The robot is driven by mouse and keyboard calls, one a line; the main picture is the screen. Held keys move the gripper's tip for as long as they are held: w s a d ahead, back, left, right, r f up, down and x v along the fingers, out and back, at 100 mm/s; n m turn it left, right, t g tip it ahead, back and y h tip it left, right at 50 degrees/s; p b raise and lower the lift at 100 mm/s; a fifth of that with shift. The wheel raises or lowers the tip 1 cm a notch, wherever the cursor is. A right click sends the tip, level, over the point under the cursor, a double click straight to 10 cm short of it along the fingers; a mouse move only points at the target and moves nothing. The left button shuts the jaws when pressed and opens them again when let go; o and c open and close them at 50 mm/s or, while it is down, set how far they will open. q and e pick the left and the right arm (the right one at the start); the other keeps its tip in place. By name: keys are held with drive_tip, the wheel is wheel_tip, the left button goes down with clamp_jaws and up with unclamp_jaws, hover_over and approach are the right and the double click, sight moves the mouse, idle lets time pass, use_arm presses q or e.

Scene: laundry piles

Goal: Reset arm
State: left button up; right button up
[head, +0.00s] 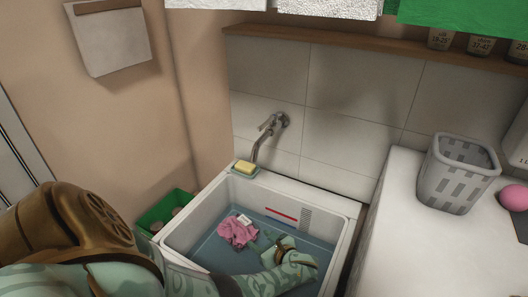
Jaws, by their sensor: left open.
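My left arm (215,281) comes in from the lower left and reaches over the sink (348,209). My left gripper (262,242) is open, inside the sink area, just right of a crumpled pink cloth (235,234). The cloth has a small white patch on top and lies in the blue-grey basin. I cannot tell whether the fingertips touch it; the hand hides part of the basin. My right gripper is not in view.
A tap (264,138) is on the tiled wall, above a yellow soap (244,168) on the sink's back corner. A green crate (165,208) stands left. A grey basket (456,174) and pink ball (513,198) are on the white counter (405,220) at right.

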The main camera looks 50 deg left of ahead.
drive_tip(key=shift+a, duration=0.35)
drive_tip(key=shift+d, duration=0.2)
